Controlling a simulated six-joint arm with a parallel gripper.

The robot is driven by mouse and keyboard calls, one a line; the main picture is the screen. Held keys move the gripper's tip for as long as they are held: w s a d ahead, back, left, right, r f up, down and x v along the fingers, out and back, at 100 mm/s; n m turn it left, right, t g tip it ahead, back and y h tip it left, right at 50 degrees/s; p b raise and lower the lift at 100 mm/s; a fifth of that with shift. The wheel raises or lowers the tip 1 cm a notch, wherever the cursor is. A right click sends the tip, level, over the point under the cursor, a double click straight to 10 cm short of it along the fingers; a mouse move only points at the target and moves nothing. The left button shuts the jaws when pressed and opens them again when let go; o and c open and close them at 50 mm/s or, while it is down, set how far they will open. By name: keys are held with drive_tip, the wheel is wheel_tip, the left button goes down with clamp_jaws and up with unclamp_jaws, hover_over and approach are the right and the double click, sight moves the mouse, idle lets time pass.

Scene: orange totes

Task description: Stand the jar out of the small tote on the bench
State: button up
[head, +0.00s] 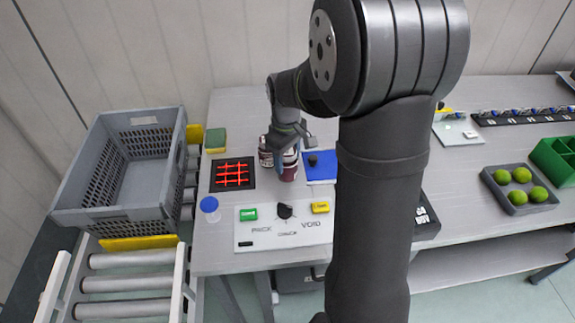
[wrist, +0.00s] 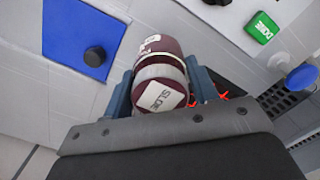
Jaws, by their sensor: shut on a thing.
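My gripper (head: 281,160) points down over the grey bench (head: 232,130), between a red-lit grid and a blue mat. In the wrist view its two blue-grey fingers (wrist: 160,90) stand on either side of a dark maroon jar (wrist: 147,101) with a white label reading SLOE, and it is shut on it. The maroon jar also shows in the head view (head: 289,173), partly covered by a finger. More maroon with a white mark shows to the left of the finger; I cannot tell whether it is the same jar. I cannot tell whether the jar touches the bench. No small tote is identifiable.
A large grey slatted crate (head: 110,215) stands on rollers at the left. Close around the gripper are the red-lit grid (head: 232,174), blue mat (head: 322,173), blue-capped container (head: 209,205), sponge (head: 215,139) and button panel (head: 265,232). My arm hides the bench's middle.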

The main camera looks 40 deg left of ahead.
sight(287, 166)
drive_tip(key=shift+f, duration=1.55)
drive_tip(key=shift+f, duration=0.2)
drive_tip(key=o, duration=1.2)
drive_tip(key=shift+r, duration=0.1)
wheel_tip(287, 166, up, 12)
drive_tip(key=shift+a+r, duration=0.1)
drive_tip(key=shift+a, duration=0.05)
